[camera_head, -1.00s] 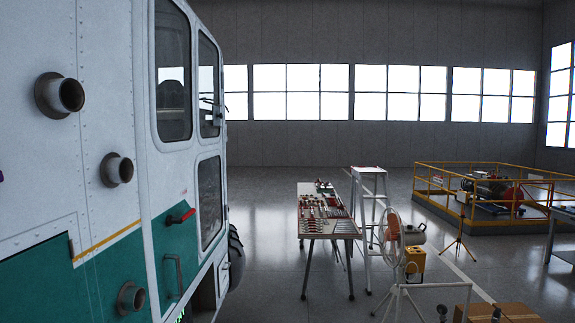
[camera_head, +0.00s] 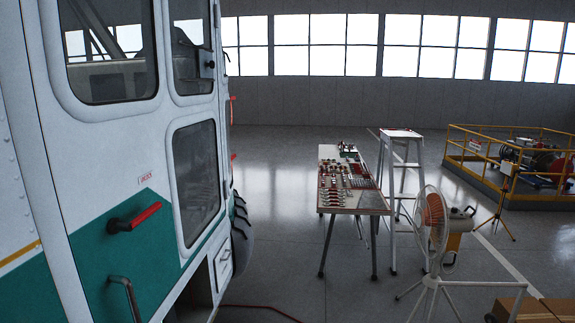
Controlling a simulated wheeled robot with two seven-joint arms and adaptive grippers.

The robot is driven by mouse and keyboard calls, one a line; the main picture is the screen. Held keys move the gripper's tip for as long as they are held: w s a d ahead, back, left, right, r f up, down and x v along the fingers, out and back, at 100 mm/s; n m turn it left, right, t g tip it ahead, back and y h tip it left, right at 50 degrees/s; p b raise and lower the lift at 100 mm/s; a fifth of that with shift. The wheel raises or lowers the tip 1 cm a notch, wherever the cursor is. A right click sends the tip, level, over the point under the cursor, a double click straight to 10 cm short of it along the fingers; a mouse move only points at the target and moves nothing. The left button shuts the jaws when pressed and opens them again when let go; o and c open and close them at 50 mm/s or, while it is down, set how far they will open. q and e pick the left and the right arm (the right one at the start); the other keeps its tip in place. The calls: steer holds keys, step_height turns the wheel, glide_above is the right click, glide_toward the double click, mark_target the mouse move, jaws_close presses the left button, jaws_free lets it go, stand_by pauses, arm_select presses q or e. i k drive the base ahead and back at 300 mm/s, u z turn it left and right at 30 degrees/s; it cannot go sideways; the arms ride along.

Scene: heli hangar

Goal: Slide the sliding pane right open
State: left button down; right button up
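A white and green helicopter body fills the left of the head view, close to me. It has an upper window pane (camera_head: 108,50) at the left, a narrower upper pane (camera_head: 191,45) beside it, and a lower pane (camera_head: 196,178) below. A small dark latch or knob (camera_head: 210,64) sits at the right edge of the narrower upper pane. I cannot tell which of these panes slides. A red-gripped handle (camera_head: 135,217) is on the green part of the door, with a grey grab bar (camera_head: 126,297) below it. Neither of my grippers is in view.
A tool table (camera_head: 350,198) stands ahead, with a white step stand (camera_head: 401,170) and a fan (camera_head: 432,215) to its right. Yellow railing (camera_head: 490,150) surrounds equipment at the far right. A cardboard box (camera_head: 535,309) is at the bottom right. A red hose (camera_head: 262,308) lies on the otherwise open floor between helicopter and table.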

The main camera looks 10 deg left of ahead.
mark_target(206, 63)
steer(key=i, duration=3.55)
steer(key=u, duration=1.95)
